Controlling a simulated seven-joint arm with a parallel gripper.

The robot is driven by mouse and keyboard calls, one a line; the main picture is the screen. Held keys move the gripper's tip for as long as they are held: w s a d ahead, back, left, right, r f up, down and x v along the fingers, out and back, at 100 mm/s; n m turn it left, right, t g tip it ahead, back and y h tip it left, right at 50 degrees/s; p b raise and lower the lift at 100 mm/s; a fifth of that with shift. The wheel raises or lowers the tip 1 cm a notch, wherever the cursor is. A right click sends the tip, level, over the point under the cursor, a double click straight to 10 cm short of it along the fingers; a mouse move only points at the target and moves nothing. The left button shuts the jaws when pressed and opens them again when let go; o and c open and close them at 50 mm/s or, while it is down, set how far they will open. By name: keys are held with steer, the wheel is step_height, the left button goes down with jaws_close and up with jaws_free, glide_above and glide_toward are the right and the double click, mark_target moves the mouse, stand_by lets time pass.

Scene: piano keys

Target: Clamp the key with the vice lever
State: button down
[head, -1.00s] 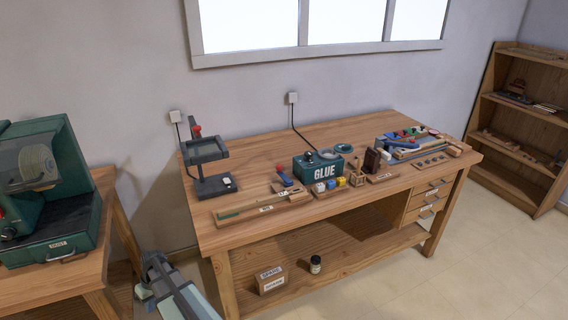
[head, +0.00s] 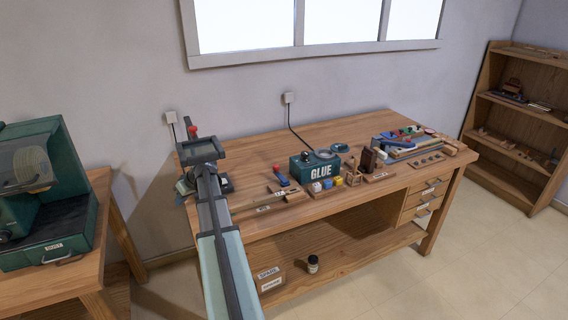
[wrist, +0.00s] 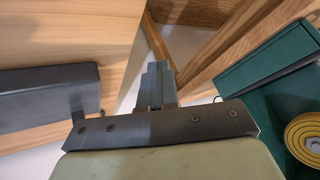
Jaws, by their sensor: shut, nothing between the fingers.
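A dark stand (head: 201,150) with a frame-like top and a red knob (head: 193,131) is at the workbench's left end; I cannot tell whether this knob belongs to the vice lever. Its base is mostly hidden behind my arm. A long wooden piece (head: 265,209) with a small label, possibly the key, lies at the bench's front edge, its left part hidden by my arm. My gripper (wrist: 157,70) is shut and empty near the bench's left edge, beside a dark grey block (wrist: 45,95) in the wrist view. In the head view my gripper (head: 184,186) is partly hidden.
A green GLUE box (head: 316,167), coloured blocks and small wooden holders stand mid-bench. A tray of tools (head: 405,143) is at the right. A green machine (head: 45,190) stands on another table at left, also in the wrist view (wrist: 275,75). The bench's back strip is clear.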

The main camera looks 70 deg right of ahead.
steer(key=shift+m+h, duration=0.3)
steer(key=s+d+r, duration=0.2)
steer(key=d, duration=0.1)
steer(key=s+d+r, duration=0.1)
steer(key=shift+s+d, duration=0.15)
steer(key=shift+d, duration=0.2)
steer(key=s+d+r+m+h, duration=0.1)
steer(key=s+d+r+m, duration=0.2)
steer(key=s+d, duration=0.5)
steer(key=s+d+r+m+g+h, duration=0.1)
steer(key=s+d+r+m, duration=0.2)
steer(key=s+d, duration=0.5)
steer(key=s+d+r+m+h, duration=0.1)
steer(key=s+d+r+m, duration=0.2)
steer(key=s+d, duration=0.5)
steer(key=s, duration=0.6)
steer(key=shift+s+d+r+m+g, duration=0.2)
steer(key=shift+s+r+m+g, duration=0.1)
steer(key=shift+m, duration=0.1)
steer(key=shift+w+f, duration=0.1)
glide_above(281, 175)
steer(key=d, duration=0.2)
steer(key=shift+s+f, duration=0.15)
steer(key=shift+f, duration=2)
steer(key=shift+s+f, duration=0.15)
steer(key=shift+f, duration=2)
